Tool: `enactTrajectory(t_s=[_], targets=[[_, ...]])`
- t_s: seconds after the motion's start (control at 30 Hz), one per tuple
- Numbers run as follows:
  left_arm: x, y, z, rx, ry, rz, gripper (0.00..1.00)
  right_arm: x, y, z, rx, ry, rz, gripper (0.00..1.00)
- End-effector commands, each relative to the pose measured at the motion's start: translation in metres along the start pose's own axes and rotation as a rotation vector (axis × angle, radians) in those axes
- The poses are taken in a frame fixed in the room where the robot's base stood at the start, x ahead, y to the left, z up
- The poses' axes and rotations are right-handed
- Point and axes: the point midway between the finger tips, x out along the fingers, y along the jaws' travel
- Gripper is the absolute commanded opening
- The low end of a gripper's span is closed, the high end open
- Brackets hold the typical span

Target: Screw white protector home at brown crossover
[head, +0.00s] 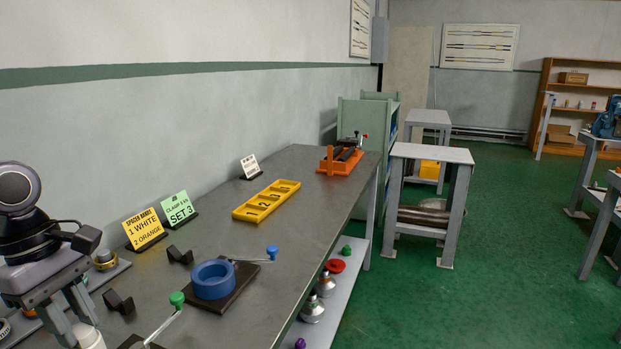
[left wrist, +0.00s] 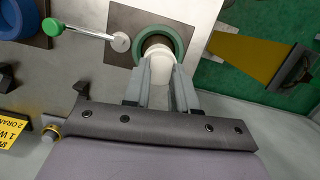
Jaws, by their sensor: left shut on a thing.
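My left gripper (head: 88,325) is at the lower left of the head view and is shut on the white protector (head: 92,341). In the left wrist view the fingers (left wrist: 160,85) grip the white protector (left wrist: 159,66) on both sides. Its far end is at the mouth of a green ring vise (left wrist: 178,40), where a brown rim, seemingly the brown crossover (left wrist: 154,40), shows inside. I cannot tell whether the threads are engaged. The vise has a green-knobbed lever (head: 177,299). My right gripper is not in view.
A blue ring vise (head: 213,280) with a blue-knobbed lever stands just beyond. Black V-blocks (head: 119,302), sign cards (head: 145,228) and a yellow slotted tray (head: 267,201) are on the bench. An orange tool stand (head: 341,161) is at the far end. The mid-bench is mostly clear.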

Motion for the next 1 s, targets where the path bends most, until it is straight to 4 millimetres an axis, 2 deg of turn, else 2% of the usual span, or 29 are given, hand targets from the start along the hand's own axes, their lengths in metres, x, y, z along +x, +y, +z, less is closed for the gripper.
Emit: enactTrajectory(t_s=[0.3, 0.73, 1.0], targets=[[0.0012, 0.0016, 0.0000, 0.304, 0.000, -0.064, 0.00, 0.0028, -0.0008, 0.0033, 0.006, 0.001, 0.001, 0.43], [0.0010, 0.0015, 0.0002, 0.363, -0.001, -0.076, 0.00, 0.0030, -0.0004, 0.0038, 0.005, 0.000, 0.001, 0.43], [0.0019, 0.0030, 0.0009, 0.637, -0.001, -0.132, 0.00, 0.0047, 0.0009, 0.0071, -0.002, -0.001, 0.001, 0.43]])
